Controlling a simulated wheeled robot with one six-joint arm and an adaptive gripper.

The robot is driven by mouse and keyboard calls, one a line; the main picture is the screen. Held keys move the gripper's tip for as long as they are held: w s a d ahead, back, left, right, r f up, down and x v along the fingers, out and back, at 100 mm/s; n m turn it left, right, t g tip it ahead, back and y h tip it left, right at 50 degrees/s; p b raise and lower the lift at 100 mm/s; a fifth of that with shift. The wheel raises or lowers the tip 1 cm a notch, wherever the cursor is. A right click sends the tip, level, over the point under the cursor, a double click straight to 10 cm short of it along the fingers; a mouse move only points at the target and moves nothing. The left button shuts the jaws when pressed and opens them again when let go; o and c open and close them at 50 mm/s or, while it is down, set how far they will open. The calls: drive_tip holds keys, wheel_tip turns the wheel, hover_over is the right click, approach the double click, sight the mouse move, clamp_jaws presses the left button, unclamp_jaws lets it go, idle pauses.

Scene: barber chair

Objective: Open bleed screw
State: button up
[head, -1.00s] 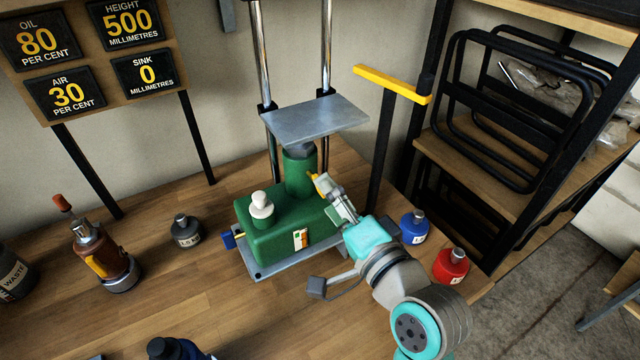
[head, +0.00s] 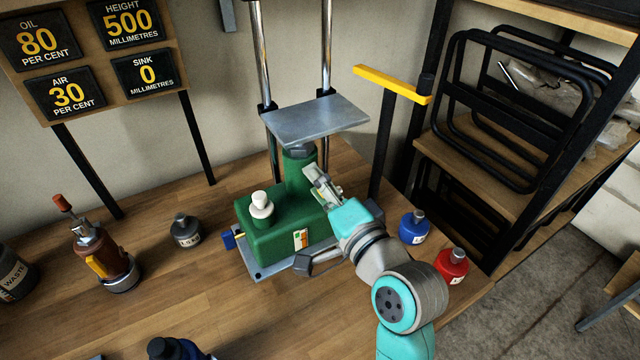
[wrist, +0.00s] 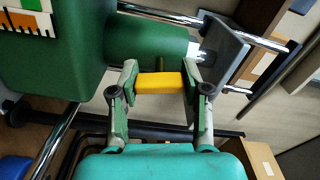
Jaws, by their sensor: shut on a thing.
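The green pump unit (head: 262,228) stands on a grey base plate, with a green cylinder (head: 298,172) rising from it to a metal platform (head: 315,118). In the wrist view a yellow bar-shaped handle, which I take to be the bleed screw (wrist: 160,83), shows beside the green cylinder (wrist: 150,45), with a short thin stem between them. My gripper (wrist: 160,88) is shut on this handle, one finger at each end. In the head view my gripper (head: 318,182) is at the right side of the cylinder and hides the handle.
The board reads oil 80 (head: 40,42), air 30 (head: 66,94), height 500 (head: 127,24) and sink 0 (head: 144,73). Blue (head: 413,227) and red (head: 452,267) bottles stand right of my arm. A yellow-topped post (head: 392,84) rises behind. Bench is clear at front centre.

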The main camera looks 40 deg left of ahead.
drive_tip(key=shift+n, duration=0.3)
drive_tip(key=n, duration=0.4)
drive_tip(key=shift+n, duration=2)
drive_tip(key=o, duration=1.2)
drive_tip(key=shift+c, duration=0.2)
drive_tip(key=v, duration=1.2)
